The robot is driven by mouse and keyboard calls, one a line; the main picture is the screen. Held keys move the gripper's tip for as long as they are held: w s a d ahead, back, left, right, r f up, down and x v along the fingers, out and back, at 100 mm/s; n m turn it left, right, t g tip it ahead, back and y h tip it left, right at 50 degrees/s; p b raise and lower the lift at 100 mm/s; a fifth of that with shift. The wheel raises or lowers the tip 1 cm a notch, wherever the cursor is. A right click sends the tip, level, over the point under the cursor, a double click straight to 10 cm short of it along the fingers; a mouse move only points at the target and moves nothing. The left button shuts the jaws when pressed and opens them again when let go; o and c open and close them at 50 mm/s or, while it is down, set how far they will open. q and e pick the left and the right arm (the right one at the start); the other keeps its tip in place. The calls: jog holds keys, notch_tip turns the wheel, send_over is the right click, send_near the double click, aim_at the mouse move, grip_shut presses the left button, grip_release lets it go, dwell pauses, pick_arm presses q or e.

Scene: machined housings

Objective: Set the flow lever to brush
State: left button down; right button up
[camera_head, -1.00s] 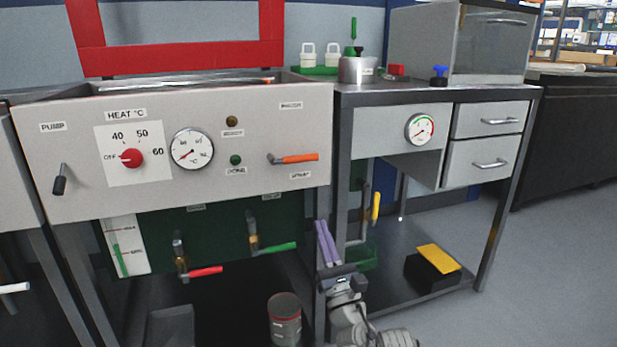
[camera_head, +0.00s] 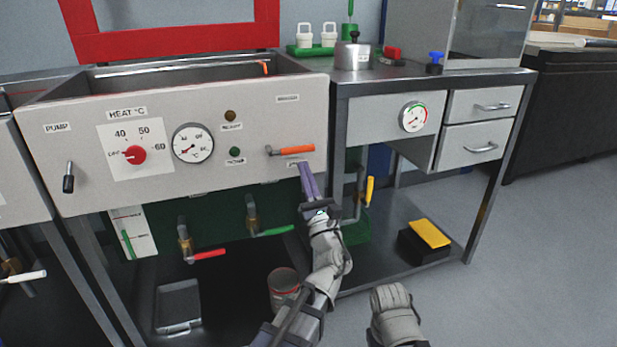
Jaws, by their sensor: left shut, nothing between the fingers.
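The orange-handled lever (camera_head: 291,150) sits at the right of the sink's front panel (camera_head: 235,100), its handle lying nearly level and pointing right. One small label is above it, too blurred to read; the label below is largely hidden by my fingers. My left gripper (camera_head: 304,168) is shut and empty, its purple fingers pointing up just below the orange handle. I cannot tell whether the fingertips touch the panel or handle. My right gripper is not in view.
Below the panel are a red-handled valve (camera_head: 207,253) and a green-handled valve (camera_head: 273,230). A yellow handle (camera_head: 370,190) is right of my gripper. The panel also has a red heat knob (camera_head: 134,154) and a black-tipped pump lever (camera_head: 68,178). Open floor lies at right.

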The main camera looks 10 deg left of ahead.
pick_arm(q)
jog(key=shift+w+a+r+p, duration=0.1)
jog(key=shift+r+p, duration=0.35)
jog(key=shift+r, duration=0.3)
jog(key=shift+w+r+n+g+y, duration=0.1)
jog(key=shift+r+n+g+y, duration=0.25)
jog(key=shift+n, duration=0.35)
jog(key=shift+r+n+y+p, duration=0.1)
jog(key=shift+n+y+p, duration=0.25)
jog(key=shift+n+p, duration=0.1)
jog(key=n, duration=0.1)
jog(key=r+n+g+y+p, duration=0.1)
jog(key=n+g+p, duration=0.1)
jog(key=shift+w+d+r+n+y, duration=0.25)
jog(key=shift+d+r+y, duration=0.1)
jog(key=shift+y, duration=0.05)
notch_tip(320, 180, up, 8)
jog(key=n+g+p, duration=1.1)
jog(key=n+p, duration=0.7)
jog(key=p, duration=0.1)
send_over(305, 149)
jog(key=s+a, duration=0.2)
jog(key=s, duration=0.2)
jog(key=shift+s+a, duration=0.1)
jog(key=shift+a, duration=0.25)
jog(key=shift+a+r, duration=0.15)
